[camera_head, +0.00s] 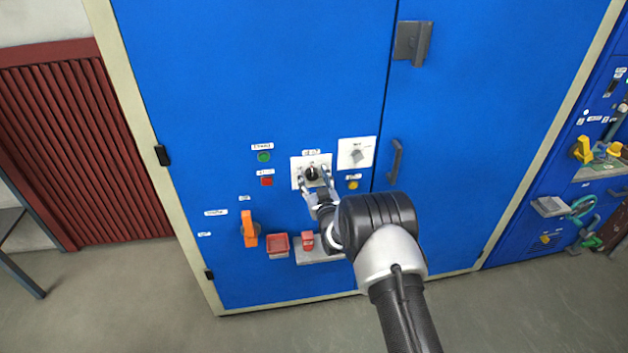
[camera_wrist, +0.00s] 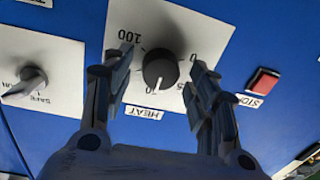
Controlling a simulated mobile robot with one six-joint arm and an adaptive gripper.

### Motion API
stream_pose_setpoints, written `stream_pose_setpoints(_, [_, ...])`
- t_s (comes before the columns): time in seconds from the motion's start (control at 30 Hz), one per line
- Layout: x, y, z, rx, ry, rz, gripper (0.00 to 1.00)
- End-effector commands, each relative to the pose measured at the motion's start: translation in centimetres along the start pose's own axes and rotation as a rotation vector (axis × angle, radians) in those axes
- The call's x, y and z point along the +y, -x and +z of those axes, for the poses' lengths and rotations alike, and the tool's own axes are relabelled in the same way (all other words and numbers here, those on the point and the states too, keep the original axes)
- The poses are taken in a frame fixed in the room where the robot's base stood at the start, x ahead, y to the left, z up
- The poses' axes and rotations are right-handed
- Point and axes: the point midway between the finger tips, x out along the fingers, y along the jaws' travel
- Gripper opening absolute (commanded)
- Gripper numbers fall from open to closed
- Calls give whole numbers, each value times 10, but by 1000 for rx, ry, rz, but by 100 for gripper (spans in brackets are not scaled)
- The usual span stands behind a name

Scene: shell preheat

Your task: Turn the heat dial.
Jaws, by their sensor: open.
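The heat dial (camera_wrist: 160,70) is a round black knob with a white pointer line on a white scale plate, above a label reading HEAT in the wrist view. In the head view the dial (camera_head: 312,173) sits on the blue cabinet's left door. My gripper (camera_wrist: 160,78) is open, with one finger on each side of the dial. Visible gaps separate both fingers from the knob in the wrist view. In the head view my gripper (camera_head: 313,182) reaches the dial plate from below and partly covers it.
A selector switch (camera_wrist: 25,88) on a white plate is beside the dial. A red STOP button (camera_wrist: 263,81) is on the other side. In the head view, a green button (camera_head: 264,157), yellow button (camera_head: 353,185), orange lever (camera_head: 249,230), red tray (camera_head: 278,244) and door handle (camera_head: 395,160) are nearby.

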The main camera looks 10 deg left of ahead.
Motion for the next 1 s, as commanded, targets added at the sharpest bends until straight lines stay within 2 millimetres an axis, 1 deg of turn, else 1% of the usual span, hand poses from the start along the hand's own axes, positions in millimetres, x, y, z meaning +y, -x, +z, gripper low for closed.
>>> stream_pose_setpoints(0.1, [0, 0, 0, 0, 0, 0, 53])
stream_pose_setpoints(0.77, [0, 0, 0, 0, 0, 0, 9])
stream_pose_setpoints(1.0, [0, 0, 0, 0, 19, 0, 9])
